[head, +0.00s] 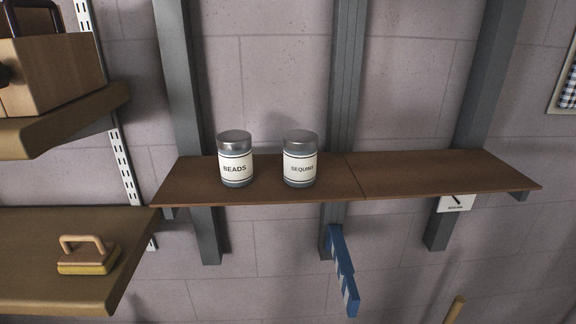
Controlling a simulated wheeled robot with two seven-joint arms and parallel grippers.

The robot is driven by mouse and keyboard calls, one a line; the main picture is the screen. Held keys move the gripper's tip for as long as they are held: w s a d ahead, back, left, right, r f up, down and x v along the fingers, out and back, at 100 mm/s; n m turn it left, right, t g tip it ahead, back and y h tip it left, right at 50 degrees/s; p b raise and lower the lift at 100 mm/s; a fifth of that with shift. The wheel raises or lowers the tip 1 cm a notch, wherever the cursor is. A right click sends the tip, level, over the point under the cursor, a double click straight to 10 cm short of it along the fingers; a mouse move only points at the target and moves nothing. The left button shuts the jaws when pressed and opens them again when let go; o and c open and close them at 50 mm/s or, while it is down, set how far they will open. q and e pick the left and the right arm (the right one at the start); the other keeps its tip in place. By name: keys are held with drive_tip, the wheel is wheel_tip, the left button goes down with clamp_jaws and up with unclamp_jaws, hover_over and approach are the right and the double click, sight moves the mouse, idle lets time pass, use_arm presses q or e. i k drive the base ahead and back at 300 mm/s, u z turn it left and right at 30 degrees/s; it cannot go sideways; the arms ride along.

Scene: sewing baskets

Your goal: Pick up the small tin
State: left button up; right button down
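Two small tins with silver lids and white labels stand upright, side by side with a gap, on a brown wall shelf. The left tin (235,160) is labelled BEADS. The right tin (299,160) has a label that seems to read SEQUINS. They look nearly the same size. Neither of my grippers shows in the head view.
The brown shelf (430,174) is bare to the right of the tins. Grey uprights (345,80) stand behind it. At left, a lower shelf (50,235) holds a small handled block (88,262), and an upper shelf holds a wooden box (50,75).

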sight(234, 146)
drive_tip(key=z, duration=1.65)
drive_tip(key=k, duration=1.15)
drive_tip(key=u, duration=1.6)
drive_tip(key=i, duration=0.5)
